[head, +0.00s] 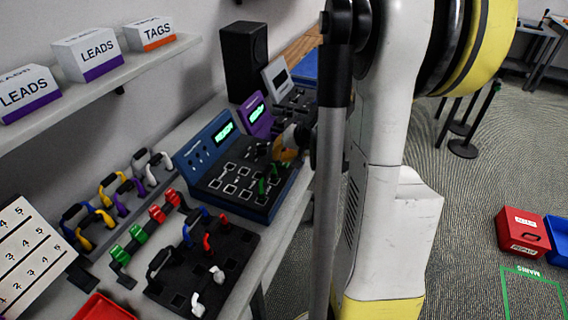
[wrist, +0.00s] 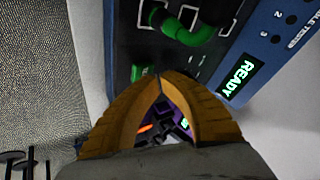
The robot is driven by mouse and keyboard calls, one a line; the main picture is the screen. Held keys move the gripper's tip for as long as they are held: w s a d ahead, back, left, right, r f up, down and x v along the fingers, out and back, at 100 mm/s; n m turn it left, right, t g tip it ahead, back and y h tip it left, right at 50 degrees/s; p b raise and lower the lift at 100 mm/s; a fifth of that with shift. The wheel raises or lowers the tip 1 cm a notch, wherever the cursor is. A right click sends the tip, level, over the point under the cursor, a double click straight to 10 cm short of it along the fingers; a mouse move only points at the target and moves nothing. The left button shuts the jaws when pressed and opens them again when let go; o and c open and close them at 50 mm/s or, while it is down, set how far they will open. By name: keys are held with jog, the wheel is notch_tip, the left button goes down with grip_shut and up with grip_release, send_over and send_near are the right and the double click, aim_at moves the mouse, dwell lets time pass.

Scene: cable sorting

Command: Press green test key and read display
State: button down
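The blue tester (head: 207,150) stands on the bench with a dark panel of outlined sockets. Its lit green display (head: 224,132) reads READY, clearest in the wrist view (wrist: 237,78). A green cable (head: 268,180) stands in the panel's right part, and it also shows in the wrist view (wrist: 188,28). A small green block (wrist: 143,73), seemingly the green test key, lies just beyond my fingertips and is partly hidden by them. My gripper (wrist: 158,77) has its yellow fingertips together, with nothing seen between them. In the head view my arm partly hides it; contact with the key cannot be told.
A purple tester (head: 257,118) and a grey one (head: 277,75) stand behind. A black speaker (head: 245,60) is at the back. A cable rack (head: 110,225) and a dark board (head: 240,245) with coloured cables lie in front. A shelf (head: 110,70) carries labelled boxes.

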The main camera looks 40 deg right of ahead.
aim_at(281, 162)
jog(key=shift+f+b, duration=0.4)
jog(key=shift+r, duration=0.15)
dwell(0.4)
jog(key=shift+r+p, duration=0.65)
jog(key=shift+r, duration=0.05)
jog(key=shift+r+p, duration=1.95)
jog(key=shift+r, duration=0.6)
